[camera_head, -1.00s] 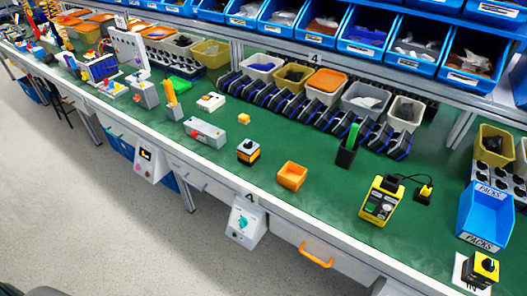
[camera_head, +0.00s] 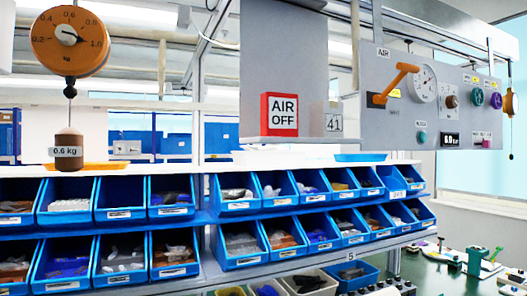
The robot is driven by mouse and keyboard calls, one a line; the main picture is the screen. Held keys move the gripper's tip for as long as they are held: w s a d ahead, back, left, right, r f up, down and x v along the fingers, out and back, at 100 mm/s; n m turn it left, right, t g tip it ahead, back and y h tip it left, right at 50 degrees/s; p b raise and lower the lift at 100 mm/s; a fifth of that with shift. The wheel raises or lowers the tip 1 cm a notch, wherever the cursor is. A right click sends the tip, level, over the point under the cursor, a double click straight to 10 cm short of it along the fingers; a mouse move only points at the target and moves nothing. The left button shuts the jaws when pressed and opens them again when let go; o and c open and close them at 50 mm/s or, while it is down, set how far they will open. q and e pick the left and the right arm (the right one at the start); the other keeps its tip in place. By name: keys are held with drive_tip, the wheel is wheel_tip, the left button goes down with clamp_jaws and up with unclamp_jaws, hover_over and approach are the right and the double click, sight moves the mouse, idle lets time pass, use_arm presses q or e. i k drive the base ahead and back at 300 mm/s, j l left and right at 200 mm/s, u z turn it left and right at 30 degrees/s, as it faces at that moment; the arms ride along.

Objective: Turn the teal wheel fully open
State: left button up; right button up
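A grey control panel (camera_head: 435,100) hangs at the upper right in the head view. On its right part a small round teal wheel (camera_head: 477,96) sits beside a purple wheel (camera_head: 496,101). The teal wheel is small here and seen at an angle, so its turn position cannot be told. A smaller teal round control (camera_head: 422,137) is lower on the panel. Neither of my grippers is in view.
The panel also carries an orange lever (camera_head: 395,82), a white dial gauge (camera_head: 423,83) and a display (camera_head: 449,140). An AIR OFF sign (camera_head: 283,115) stands to its left. Blue bins (camera_head: 180,200) fill the shelves below. An orange hanging scale (camera_head: 68,40) is at upper left.

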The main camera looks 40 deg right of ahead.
sight(476, 97)
drive_tip(key=z, duration=2.65)
drive_tip(key=i+l, duration=0.35)
drive_tip(key=i+z, duration=0.05)
